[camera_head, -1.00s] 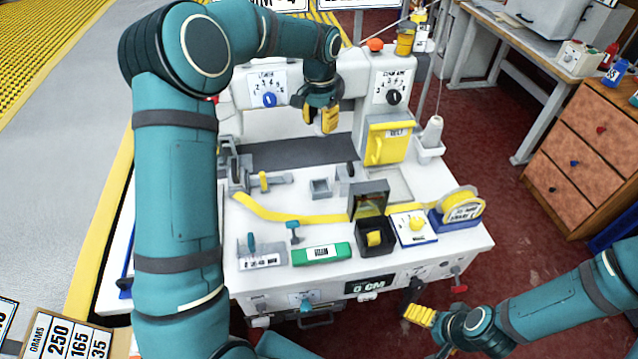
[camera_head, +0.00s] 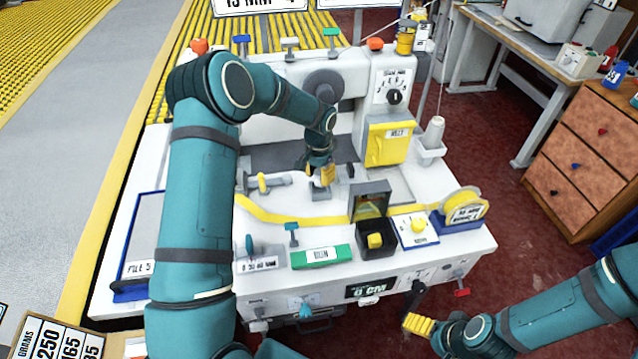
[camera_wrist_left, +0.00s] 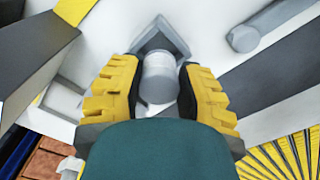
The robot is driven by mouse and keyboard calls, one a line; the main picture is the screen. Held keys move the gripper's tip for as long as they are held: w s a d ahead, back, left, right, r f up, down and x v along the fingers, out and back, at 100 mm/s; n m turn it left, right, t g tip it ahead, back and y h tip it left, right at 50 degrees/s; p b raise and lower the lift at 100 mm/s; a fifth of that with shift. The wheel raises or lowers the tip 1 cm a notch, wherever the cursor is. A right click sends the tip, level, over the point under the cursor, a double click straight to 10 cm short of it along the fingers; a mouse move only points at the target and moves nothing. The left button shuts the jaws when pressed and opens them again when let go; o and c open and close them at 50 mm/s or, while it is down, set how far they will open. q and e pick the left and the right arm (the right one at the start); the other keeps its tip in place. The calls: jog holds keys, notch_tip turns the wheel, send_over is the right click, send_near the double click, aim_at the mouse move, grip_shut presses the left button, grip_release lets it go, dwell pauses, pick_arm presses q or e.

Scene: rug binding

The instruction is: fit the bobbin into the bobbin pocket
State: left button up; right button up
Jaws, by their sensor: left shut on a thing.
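My left gripper (camera_head: 322,174) is low over the white machine bed, at the small grey square pocket (camera_head: 319,193). In the left wrist view its yellow fingers (camera_wrist_left: 154,88) are shut on a pale grey cylindrical bobbin (camera_wrist_left: 158,78). The grey square rim of the bobbin pocket (camera_wrist_left: 160,36) shows just beyond the bobbin's far end. I cannot tell whether the bobbin's end is inside the pocket or just above it. My right gripper (camera_head: 418,325) is off the machine's front edge, low at the right; its finger opening is not clear.
A grey clamp-like fixture (camera_head: 265,181) lies left of the pocket. A dark upright plate (camera_head: 370,199) and a yellow tape strip (camera_head: 290,218) are in front and to the right. A yellow door (camera_head: 389,143) stands behind right. Bare white bed lies around the pocket.

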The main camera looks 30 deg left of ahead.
aim_at(319, 183)
pick_arm(q)
notch_tip(319, 183, down, 4)
jog(key=shift+r, duration=0.2)
jog(key=shift+f, duration=0.1)
jog(key=o, duration=1)
jog(key=shift+o, duration=0.2)
